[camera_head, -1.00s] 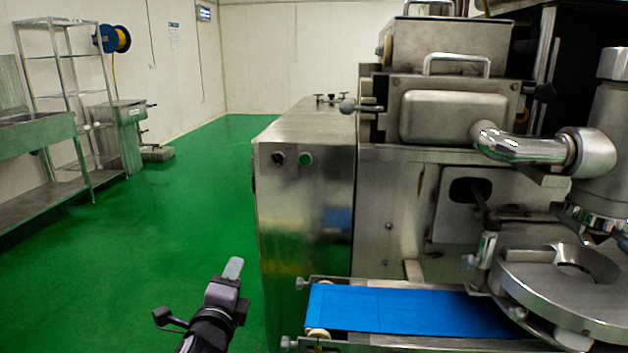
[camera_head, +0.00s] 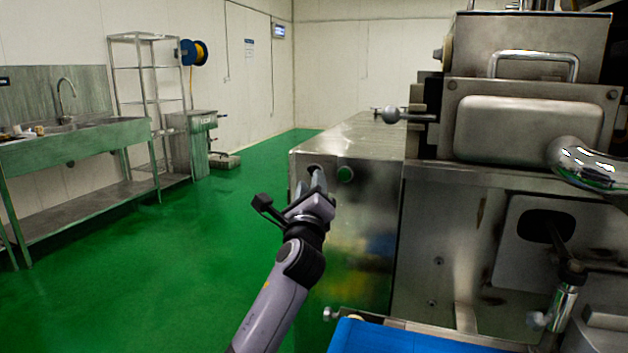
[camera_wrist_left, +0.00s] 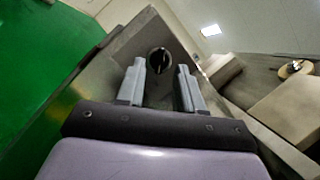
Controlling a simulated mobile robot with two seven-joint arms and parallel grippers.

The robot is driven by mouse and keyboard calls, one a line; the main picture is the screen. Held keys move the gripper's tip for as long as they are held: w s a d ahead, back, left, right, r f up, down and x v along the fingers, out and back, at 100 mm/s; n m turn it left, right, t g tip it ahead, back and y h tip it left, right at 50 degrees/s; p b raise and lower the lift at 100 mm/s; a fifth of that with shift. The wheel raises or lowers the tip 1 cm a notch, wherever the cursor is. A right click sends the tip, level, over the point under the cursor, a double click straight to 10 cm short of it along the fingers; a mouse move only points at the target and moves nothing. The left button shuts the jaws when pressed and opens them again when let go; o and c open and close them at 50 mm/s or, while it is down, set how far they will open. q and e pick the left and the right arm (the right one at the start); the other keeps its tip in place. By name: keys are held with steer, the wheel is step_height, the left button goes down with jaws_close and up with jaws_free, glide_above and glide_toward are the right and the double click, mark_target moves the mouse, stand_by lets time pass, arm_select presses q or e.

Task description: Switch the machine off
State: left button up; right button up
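The steel machine (camera_head: 370,215) fills the right side of the head view. Its end panel carries a green button (camera_head: 345,174) and, to the left of it, a dark round switch knob mostly hidden behind my left gripper (camera_head: 318,176). The knob (camera_wrist_left: 159,61) shows clearly in the left wrist view, with a ridge across its face. My left gripper (camera_wrist_left: 160,68) is open and empty, with its two fingertips on either side of the knob in that view. Whether they touch it I cannot tell. The green button does not show in the wrist view. My right gripper is not in view.
A blue conveyor belt (camera_head: 410,340) sticks out low at the machine's front. A ball-ended lever (camera_head: 391,115) stands above the machine's cabinet. A sink bench (camera_head: 75,145) and a wire shelf (camera_head: 140,75) stand at the left. The green floor between is clear.

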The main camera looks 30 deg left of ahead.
arm_select(q)
steer(key=shift+x, duration=1.4)
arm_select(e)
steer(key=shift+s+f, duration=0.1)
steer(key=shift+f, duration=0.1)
arm_select(q)
jaws_close()
steer(key=shift+d, duration=0.1)
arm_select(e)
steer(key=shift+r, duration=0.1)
